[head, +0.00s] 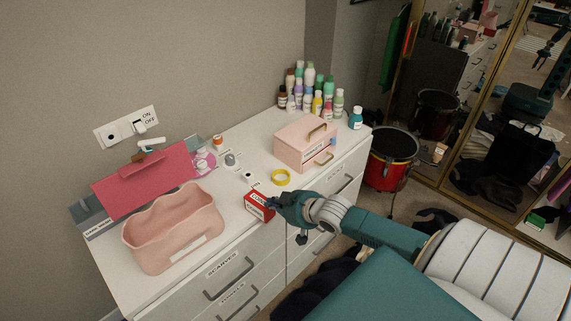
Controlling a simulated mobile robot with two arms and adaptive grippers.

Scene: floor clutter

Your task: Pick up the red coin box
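The red coin box (257,208) is a small red box with a white label on top. It is on the white dresser top, close to the front edge. My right gripper (272,202) reaches in from the right and its fingertips are at the box's right end. The gripper covers that end, so I cannot tell whether the fingers touch the box or how far apart they are. My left gripper is not in view.
A yellow ring (281,184) lies behind the box. A pink wavy bin (172,251) stands to the left. A pink drawer box (293,149) and several bottles (306,97) stand farther back. A red drum-like bin (388,172) is on the floor.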

